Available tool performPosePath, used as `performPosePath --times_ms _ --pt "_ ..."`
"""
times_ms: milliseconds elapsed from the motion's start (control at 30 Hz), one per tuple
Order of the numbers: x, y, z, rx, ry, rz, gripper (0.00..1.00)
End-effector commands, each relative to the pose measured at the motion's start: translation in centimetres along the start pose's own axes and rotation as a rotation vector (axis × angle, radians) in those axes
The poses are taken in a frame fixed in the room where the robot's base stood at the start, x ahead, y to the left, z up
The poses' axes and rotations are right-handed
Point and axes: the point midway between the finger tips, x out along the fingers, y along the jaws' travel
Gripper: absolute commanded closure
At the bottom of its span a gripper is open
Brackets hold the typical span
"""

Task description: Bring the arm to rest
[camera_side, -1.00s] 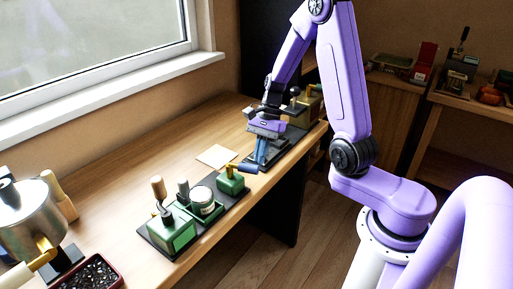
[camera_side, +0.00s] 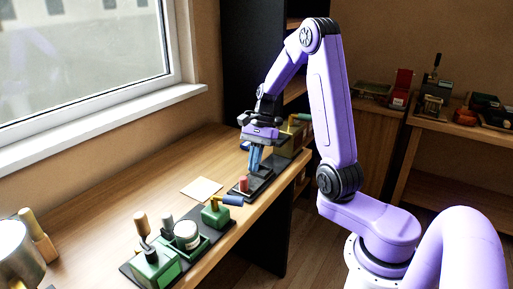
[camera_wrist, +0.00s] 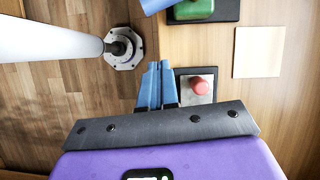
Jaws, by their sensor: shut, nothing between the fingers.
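My gripper (camera_side: 255,158) has blue fingers and a purple body. It hangs over the black base strip near the right edge of the wooden bench in the side view. Its fingers are shut together with nothing between them, as the wrist view also shows (camera_wrist: 155,85). A red knob (camera_side: 243,184) stands on a small plate just in front of the fingers. In the wrist view the red knob (camera_wrist: 201,86) lies right of the fingers, apart from them.
A green block with a blue handle (camera_side: 216,214) and green tool bins (camera_side: 155,268) stand along the front. A pale square sheet (camera_side: 202,188) lies on the bench (camera_side: 130,190). A box (camera_side: 290,138) stands behind my gripper. A window lines the left wall.

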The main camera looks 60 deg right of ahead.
Motion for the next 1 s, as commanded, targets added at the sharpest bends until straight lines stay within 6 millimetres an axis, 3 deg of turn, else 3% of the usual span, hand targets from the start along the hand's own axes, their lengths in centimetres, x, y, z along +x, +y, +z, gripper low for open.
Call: performPosePath --times_ms 200,400,567,1000 --pt "-3.4 -0.1 -0.1 0.000 0.002 -0.003 1.00" --pt "-4.4 -0.1 0.2 -0.011 0.002 0.003 1.00" --pt "-3.9 -0.2 1.7 -0.123 0.023 0.039 1.00" --pt "-1.0 1.8 8.6 -0.703 0.111 0.196 1.00"
